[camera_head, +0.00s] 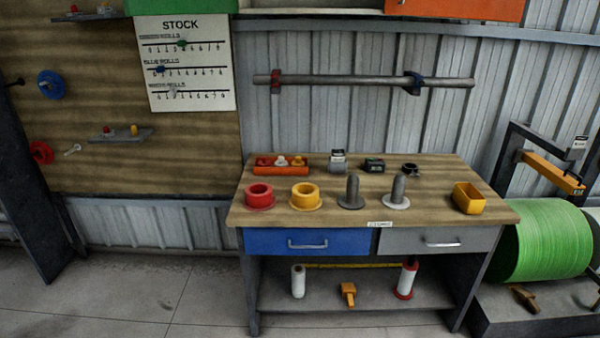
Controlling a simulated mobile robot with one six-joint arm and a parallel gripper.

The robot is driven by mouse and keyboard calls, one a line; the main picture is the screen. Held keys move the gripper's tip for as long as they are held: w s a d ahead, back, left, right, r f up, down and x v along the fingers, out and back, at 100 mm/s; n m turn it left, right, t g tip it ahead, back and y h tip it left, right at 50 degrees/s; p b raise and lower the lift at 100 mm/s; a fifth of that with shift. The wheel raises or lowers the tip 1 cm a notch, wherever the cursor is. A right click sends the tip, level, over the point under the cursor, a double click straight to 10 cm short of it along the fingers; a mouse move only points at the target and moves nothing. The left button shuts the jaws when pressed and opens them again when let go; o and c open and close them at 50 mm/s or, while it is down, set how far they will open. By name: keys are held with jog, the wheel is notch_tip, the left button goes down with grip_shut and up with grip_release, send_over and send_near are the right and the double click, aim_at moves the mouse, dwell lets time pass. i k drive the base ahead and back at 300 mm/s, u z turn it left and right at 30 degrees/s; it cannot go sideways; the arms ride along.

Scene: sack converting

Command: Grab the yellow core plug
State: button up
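The yellow core plug (305,195) is a short flanged ring with an open round top. It sits upright on its wide flange near the front of the wooden workbench top (335,220). A similar red core plug (259,196) stands to its left, apart from it. A dark grey upright peg on a round base (352,192) stands to its right, also apart. Nothing covers the yellow core plug. My gripper is not in view.
An orange tray (264,170) with small parts lies behind the plugs. A second peg (397,192) and a yellow bin (468,198) stand farther right. A horizontal bar (345,80) hangs on the wall above. Open floor (120,290) lies at the left front.

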aim_at(298, 162)
jog(key=k, duration=0.8)
jog(key=u, duration=0.3)
jog(key=i, duration=0.55)
jog(key=u, duration=0.7)
jog(key=i, duration=0.8)
jog(key=u, duration=0.3)
jog(key=i, duration=1.4)
jog(key=z, duration=0.2)
